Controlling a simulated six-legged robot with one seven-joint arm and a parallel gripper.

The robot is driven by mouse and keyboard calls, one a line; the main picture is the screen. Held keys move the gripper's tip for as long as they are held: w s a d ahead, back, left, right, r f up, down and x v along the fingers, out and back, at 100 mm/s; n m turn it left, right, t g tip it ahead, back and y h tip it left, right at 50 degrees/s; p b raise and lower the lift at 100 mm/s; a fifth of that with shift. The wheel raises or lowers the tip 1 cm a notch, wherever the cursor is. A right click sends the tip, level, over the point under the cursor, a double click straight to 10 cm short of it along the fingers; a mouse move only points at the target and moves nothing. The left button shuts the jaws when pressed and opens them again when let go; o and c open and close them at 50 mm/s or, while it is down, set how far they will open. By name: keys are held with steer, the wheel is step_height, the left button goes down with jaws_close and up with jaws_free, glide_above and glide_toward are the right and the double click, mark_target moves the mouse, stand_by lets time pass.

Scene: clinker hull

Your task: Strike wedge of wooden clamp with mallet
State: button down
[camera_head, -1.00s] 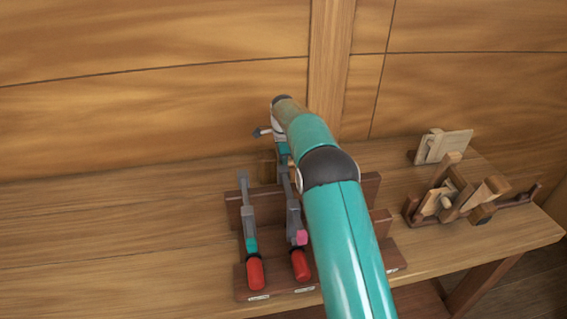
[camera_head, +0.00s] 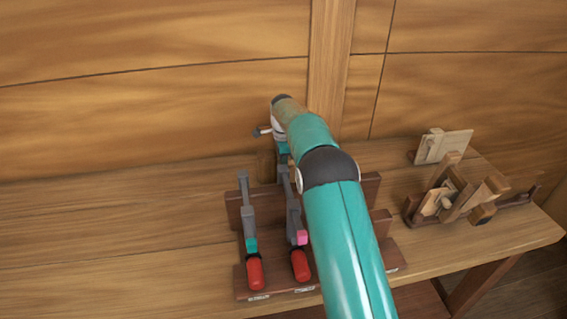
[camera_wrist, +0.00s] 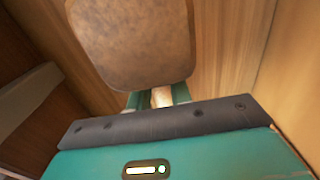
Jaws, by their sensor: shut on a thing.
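My gripper (camera_wrist: 158,98) is shut on the handle of the mallet. The mallet's broad brown head (camera_wrist: 135,45) fills the top of the wrist view, just beyond the fingers. In the head view, my gripper (camera_head: 284,153) is behind the tool rack, near the hull planking, and part of the mallet head (camera_head: 266,166) shows as a brown block on its left. Wooden clamp pieces (camera_head: 455,200) stand on the bench at the right, well apart from my gripper. I cannot tell for certain which piece is the wedge.
A brown rack (camera_head: 243,281) with red-handled metal clamps (camera_head: 254,272) stands in front of my gripper. A pale board (camera_head: 446,146) is behind the wooden pieces. The bench (camera_head: 100,230) is clear at the left. A vertical rib (camera_head: 331,60) runs up the planked wall.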

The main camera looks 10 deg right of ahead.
steer(key=shift+r, duration=0.7)
steer(key=shift+r, duration=3.9)
steer(key=c, duration=2)
jaws_free()
jaws_close()
